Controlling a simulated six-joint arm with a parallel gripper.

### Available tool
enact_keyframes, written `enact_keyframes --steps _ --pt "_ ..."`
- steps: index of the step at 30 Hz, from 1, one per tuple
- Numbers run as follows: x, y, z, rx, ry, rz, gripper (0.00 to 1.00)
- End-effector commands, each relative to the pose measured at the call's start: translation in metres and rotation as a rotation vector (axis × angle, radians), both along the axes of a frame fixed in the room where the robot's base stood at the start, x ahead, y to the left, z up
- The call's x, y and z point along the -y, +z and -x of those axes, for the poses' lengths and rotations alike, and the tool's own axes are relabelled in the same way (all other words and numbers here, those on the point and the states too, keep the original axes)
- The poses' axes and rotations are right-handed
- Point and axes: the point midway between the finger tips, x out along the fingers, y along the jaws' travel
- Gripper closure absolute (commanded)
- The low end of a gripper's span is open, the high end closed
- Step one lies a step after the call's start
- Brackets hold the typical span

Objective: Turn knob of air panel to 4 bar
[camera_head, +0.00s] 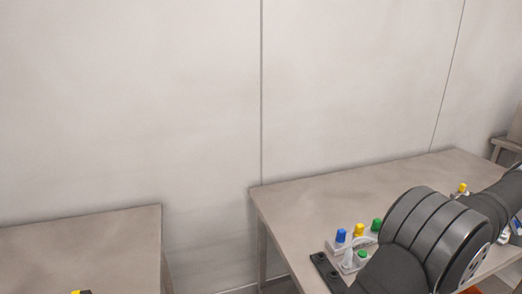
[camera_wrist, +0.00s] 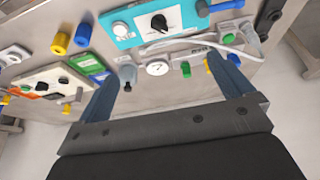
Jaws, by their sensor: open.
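In the wrist view a teal panel (camera_wrist: 185,17) carries a black knob (camera_wrist: 159,22) and a white round dial (camera_wrist: 121,30). I take it for the air panel; its markings are too small to read. A separate small white gauge (camera_wrist: 157,68) sits below it, between my fingers in the picture. My gripper (camera_wrist: 160,70) is open and empty, its two blue-grey fingers wide apart. The knob appears beyond the fingers, and no contact shows. In the head view my dark arm covers much of the right table, and the panel and gripper are hidden.
Blue (camera_head: 341,236), yellow (camera_head: 359,230) and green (camera_head: 377,224) capped parts stand on the right table (camera_head: 300,200). A hose (camera_wrist: 190,44) runs below the teal panel. The left table (camera_head: 90,240) is mostly bare.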

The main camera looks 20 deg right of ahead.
Motion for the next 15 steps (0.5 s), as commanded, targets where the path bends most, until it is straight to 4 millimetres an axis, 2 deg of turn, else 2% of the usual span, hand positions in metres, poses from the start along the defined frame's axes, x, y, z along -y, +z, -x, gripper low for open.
enact_keyframes --steps 1,6,9,12,15 --pt "0.000 0.000 0.000 0.000 0.000 0.000 0.14" --pt "0.000 0.000 0.000 0.000 0.000 0.000 0.47" --pt "0.000 -0.001 -0.001 -0.002 0.001 -0.001 0.64" --pt "-0.004 -0.006 -0.007 -0.036 0.020 0.001 0.64" --pt "-0.014 -0.020 -0.023 -0.129 0.071 0.008 0.64"
